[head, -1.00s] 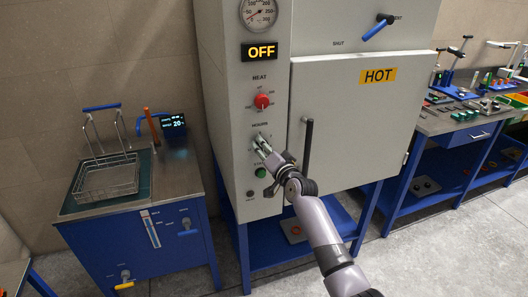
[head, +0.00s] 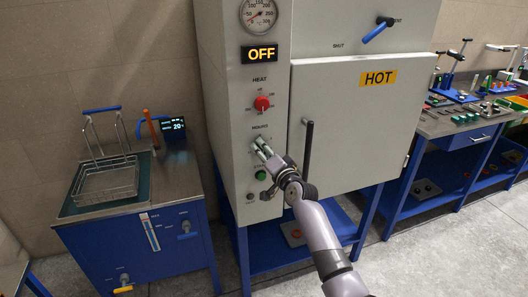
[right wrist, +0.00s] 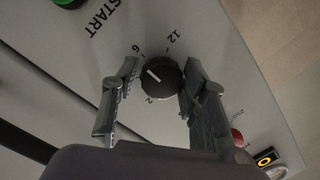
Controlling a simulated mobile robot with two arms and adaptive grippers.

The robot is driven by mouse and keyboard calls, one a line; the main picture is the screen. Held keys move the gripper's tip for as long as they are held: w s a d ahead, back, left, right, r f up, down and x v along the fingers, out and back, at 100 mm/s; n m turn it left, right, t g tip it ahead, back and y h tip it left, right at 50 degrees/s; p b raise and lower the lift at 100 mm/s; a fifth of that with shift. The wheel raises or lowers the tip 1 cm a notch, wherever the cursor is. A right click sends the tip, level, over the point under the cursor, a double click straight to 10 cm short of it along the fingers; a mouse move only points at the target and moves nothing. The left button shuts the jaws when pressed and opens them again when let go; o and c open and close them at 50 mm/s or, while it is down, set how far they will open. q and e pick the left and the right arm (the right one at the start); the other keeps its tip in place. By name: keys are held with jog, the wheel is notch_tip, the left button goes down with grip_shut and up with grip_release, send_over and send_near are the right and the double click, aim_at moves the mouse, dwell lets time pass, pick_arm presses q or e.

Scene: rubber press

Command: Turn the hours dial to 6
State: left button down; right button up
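The hours dial (right wrist: 162,77) is a round black knob with a white pointer line in the right wrist view. The labels 6, 12 and 2 stand around it; the line points left, between the 6 and the 2. My right gripper (head: 262,147) is at the dial below the HOURS label, largely hiding it in the head view. In the wrist view the gripper (right wrist: 160,80) has its fingers apart, one on each side of the dial. A gap shows at the left finger; the right finger is close to the dial, contact unclear. My left gripper is out of view.
A red HEAT knob (head: 262,103) sits above the dial and a green START button (head: 261,175) below. The oven door (head: 365,130), marked HOT, has a dark vertical handle (head: 308,147) right of my gripper. A wire basket (head: 106,180) stands on the left bench.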

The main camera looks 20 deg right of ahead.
jog(key=o, duration=0.3)
jog(key=shift+r, duration=0.15)
jog(key=s+d, duration=0.1)
jog(key=s, duration=1.1)
jog(key=shift+d, duration=0.35)
jog(key=s+a+f+n+g, duration=0.1)
jog(key=s+f+n+g, duration=0.2)
jog(key=f, duration=1.7)
jog(key=s+a+f+n+g+h, duration=0.1)
jog(key=s+f+g, duration=0.2)
jog(key=s+f, duration=0.6)
jog(key=s+f+n+g, duration=0.1)
jog(key=s+f+g, duration=0.25)
jog(key=f, duration=0.95)
jog(key=s+f+n+g+h, duration=0.1)
jog(key=s+f+n+g, duration=0.1)
jog(key=s+f, duration=0.7)
jog(key=s+f+n+g, duration=0.2)
jog(key=s+f, duration=0.4)
jog(key=s, duration=0.7)
jog(key=s+f+n+g, duration=0.1)
jog(key=s+f, duration=0.2)
jog(key=s, duration=0.7)
jog(key=s+d+f+n+g, duration=0.1)
jog(key=s+f+n+g, duration=0.1)
jog(key=s, duration=0.9)
jog(key=shift+f+h, duration=0.3)
jog(key=shift+f, duration=0.15)
